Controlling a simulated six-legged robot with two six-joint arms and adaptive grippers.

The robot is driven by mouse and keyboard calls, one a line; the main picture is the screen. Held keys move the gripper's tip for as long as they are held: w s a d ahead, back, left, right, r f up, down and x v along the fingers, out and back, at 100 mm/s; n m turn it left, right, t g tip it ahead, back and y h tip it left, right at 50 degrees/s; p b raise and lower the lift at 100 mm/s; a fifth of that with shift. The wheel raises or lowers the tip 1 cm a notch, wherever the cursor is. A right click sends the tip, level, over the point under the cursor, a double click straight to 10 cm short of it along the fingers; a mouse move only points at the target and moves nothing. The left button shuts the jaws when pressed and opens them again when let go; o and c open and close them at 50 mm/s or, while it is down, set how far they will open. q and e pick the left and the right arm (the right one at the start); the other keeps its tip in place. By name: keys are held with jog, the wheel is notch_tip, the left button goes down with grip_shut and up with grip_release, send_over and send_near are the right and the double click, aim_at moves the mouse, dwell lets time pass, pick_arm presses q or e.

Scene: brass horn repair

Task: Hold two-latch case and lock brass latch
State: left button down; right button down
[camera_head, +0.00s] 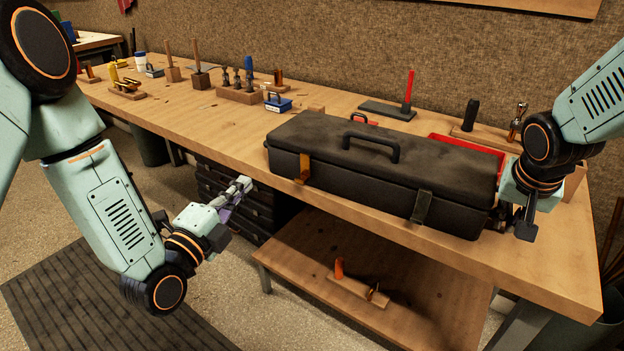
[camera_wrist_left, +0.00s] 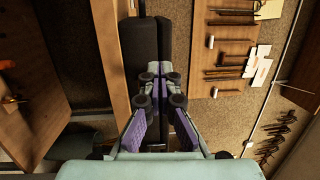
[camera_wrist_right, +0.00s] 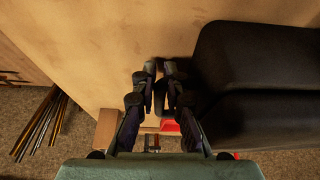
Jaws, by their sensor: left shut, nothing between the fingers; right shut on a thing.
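The long black two-latch case (camera_head: 380,170) lies closed on the workbench, with a handle on its lid. The brass latch (camera_head: 303,168) is on its front near the left end. A dark latch (camera_head: 421,207) is on the front further right. My left gripper (camera_head: 245,184) is shut and empty, in front of the bench to the left of the brass latch; its fingers (camera_wrist_left: 160,72) show close together with the case behind. My right gripper (camera_head: 508,217) is at the case's right end, its fingers (camera_wrist_right: 160,72) shut on a dark part beside the case (camera_wrist_right: 260,80), mostly hidden.
A red tray (camera_head: 465,147) lies behind the case. Several tools in wooden blocks (camera_head: 238,95) stand along the back of the workbench (camera_head: 190,110). A lower shelf (camera_head: 410,275) carries a small wooden stand with orange parts. The bench's front right is clear.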

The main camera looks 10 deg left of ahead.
jog(key=shift+r, duration=0.1)
pick_arm(q)
jog(key=shift+w+a+f+n+g+h, duration=0.1)
jog(key=shift+a+f+n+g+h, duration=0.55)
jog(key=shift+n, duration=4.65)
jog(key=shift+w+a+f+n+g+h, duration=0.2)
jog(key=shift+a+n+g+h, duration=0.7)
jog(key=shift+n, duration=4.4)
jog(key=shift+w+a+f+n+g+h, duration=0.1)
jog(key=shift+a+f+n+g+h, duration=0.65)
jog(key=shift+n, duration=4.55)
